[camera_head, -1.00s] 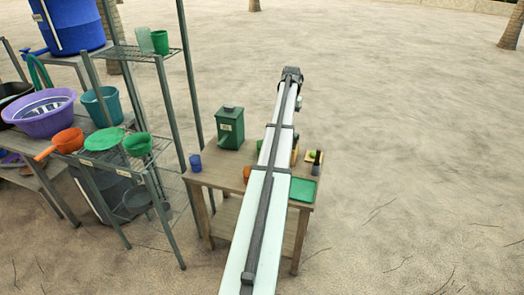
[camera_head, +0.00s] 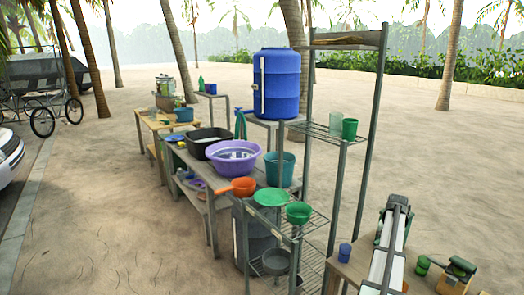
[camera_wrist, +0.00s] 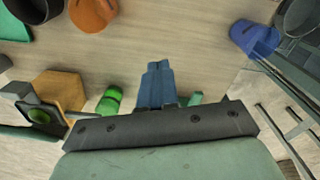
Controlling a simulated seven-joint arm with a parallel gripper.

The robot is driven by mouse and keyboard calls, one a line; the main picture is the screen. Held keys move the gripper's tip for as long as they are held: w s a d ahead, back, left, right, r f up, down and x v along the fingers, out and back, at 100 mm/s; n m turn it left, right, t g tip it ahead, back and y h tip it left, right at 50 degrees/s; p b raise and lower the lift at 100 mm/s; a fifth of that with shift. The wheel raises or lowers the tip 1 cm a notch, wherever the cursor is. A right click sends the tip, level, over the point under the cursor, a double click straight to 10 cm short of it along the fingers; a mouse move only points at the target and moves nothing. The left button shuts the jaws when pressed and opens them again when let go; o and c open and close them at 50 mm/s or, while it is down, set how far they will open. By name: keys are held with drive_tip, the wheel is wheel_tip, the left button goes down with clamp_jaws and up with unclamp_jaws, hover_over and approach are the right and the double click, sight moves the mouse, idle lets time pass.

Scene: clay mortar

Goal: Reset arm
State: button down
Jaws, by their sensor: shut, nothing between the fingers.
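My gripper (camera_wrist: 158,85) is shut and empty in the wrist view, its bluish fingers together above the wooden table (camera_wrist: 170,30). A green cup (camera_wrist: 110,100) lies just left of the fingers, apart from them. A blue cup (camera_wrist: 255,38) is at the upper right. In the head view my pale arm reaches in at the lower right, over the table; its fingers cannot be made out there.
The wrist view also shows an orange-brown bowl (camera_wrist: 92,14), a hexagonal wooden block (camera_wrist: 62,92) and dark bowls at the top corners. In the head view a metal rack (camera_head: 320,135) stands left of my arm, beside a blue barrel (camera_head: 277,85) and purple basin (camera_head: 232,155).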

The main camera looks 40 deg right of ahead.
drive_tip(key=w+a+f+n, duration=0.2)
drive_tip(key=w+a+f, duration=0.2)
drive_tip(key=w+a, duration=0.55)
drive_tip(key=w+a+f+n, duration=0.2)
drive_tip(key=w+a+f, duration=0.15)
drive_tip(key=a, duration=1.05)
drive_tip(key=w+a+f+n, duration=0.35)
drive_tip(key=w+a, duration=0.35)
drive_tip(key=a, duration=0.4)
drive_tip(key=s+a+f+n, duration=0.1)
drive_tip(key=a+f+n, duration=0.15)
drive_tip(key=a, duration=1.05)
drive_tip(key=s+a+f+n, duration=0.2)
drive_tip(key=a+f, duration=0.1)
drive_tip(key=a, duration=0.9)
drive_tip(key=s+a+f+n, duration=0.1)
drive_tip(key=a+f+n, duration=0.1)
drive_tip(key=a, duration=1.1)
drive_tip(key=s+f+g, duration=0.3)
drive_tip(key=s+f, duration=0.7)
drive_tip(key=s, duration=0.5)
drive_tip(key=s+f+g, duration=0.3)
drive_tip(key=s+f, duration=0.8)
drive_tip(key=s, duration=0.4)
drive_tip(key=shift+d+g, duration=0.35)
drive_tip(key=shift+g, duration=0.05)
